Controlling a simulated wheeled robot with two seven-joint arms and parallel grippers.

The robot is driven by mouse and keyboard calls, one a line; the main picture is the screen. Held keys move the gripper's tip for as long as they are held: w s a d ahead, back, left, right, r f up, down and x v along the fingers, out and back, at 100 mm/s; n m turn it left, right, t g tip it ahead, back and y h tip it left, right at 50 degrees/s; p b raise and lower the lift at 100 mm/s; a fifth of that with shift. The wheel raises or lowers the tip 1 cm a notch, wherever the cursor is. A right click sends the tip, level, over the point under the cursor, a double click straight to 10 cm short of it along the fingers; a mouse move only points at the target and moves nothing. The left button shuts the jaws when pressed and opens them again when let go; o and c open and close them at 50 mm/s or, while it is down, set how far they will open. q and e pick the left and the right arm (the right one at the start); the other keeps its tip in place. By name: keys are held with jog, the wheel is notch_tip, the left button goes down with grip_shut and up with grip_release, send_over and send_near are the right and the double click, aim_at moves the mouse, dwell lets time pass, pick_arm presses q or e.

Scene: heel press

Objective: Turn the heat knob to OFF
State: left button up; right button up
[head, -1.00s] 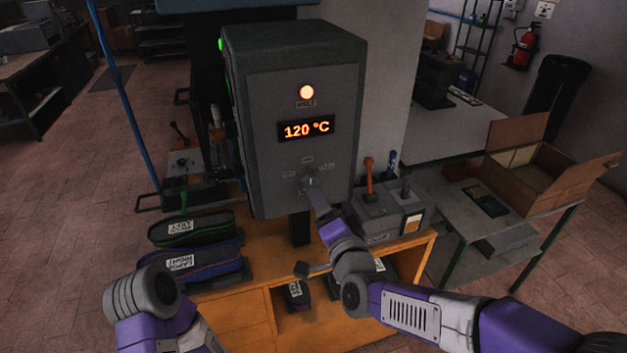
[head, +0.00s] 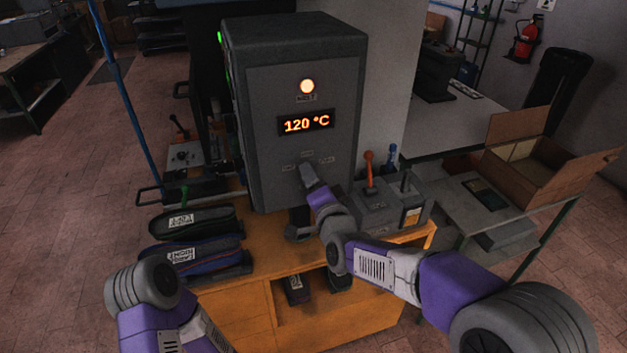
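The grey heat control box (head: 262,150) stands on the orange bench, with a lit lamp (head: 307,86) and a display (head: 306,123) reading 120 °C. Small labels (head: 307,154) sit in an arc low on its front face. My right gripper (head: 307,172) is at the front face just below these labels, where the knob would be; the knob itself is hidden behind it. Its fingers are too small and covered to tell whether they are open or shut. My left arm shows at the lower left, but its gripper is not visible.
A grey lever box (head: 388,208) with an orange lever (head: 369,170) stands right of the control box. Labelled dark cases (head: 195,222) lie on the bench (head: 225,305) at left. An open carton (head: 545,160) sits on a side table at right.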

jog(key=c, duration=0.8)
jog(key=shift+a+r+n+b, duration=0.1)
jog(key=shift+n+b, duration=1)
jog(key=shift+n, duration=4.3)
jog(key=o, duration=1.1)
